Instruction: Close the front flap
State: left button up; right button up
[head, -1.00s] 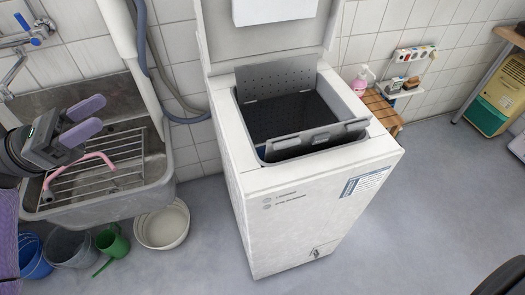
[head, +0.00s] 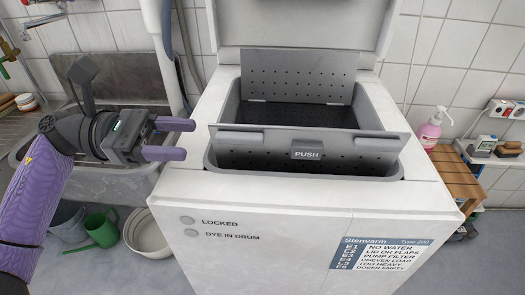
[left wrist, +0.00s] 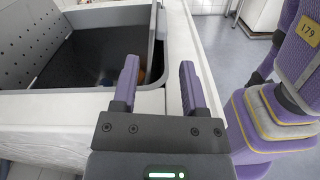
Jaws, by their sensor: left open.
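The front flap (head: 262,140), a grey panel with a "PUSH" catch, stands raised at the front of the opening of the white top-loading washer (head: 250,205). The perforated rear flap (head: 300,78) also stands up, at the back. My left gripper (head: 188,139) is open and empty, just left of the front flap, fingers pointing at it with a small gap. In the left wrist view, the open fingers (left wrist: 158,85) are near the flap's edge (left wrist: 155,40), which shows nearly end-on. My right gripper is not in view.
The washer's lid (head: 300,22) is up behind the opening. A sink (head: 105,182) is at left, with a green jug (head: 100,230) and a white bucket (head: 147,235) below. A wooden stool (head: 455,180) with a pink soap bottle (head: 430,128) stands right.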

aim_at(235, 142)
pick_arm(q)
jog(key=d+b, duration=0.1)
jog(key=d, duration=0.7)
grip_shut()
jog(key=shift+f, duration=0.2)
dwell(0.9)
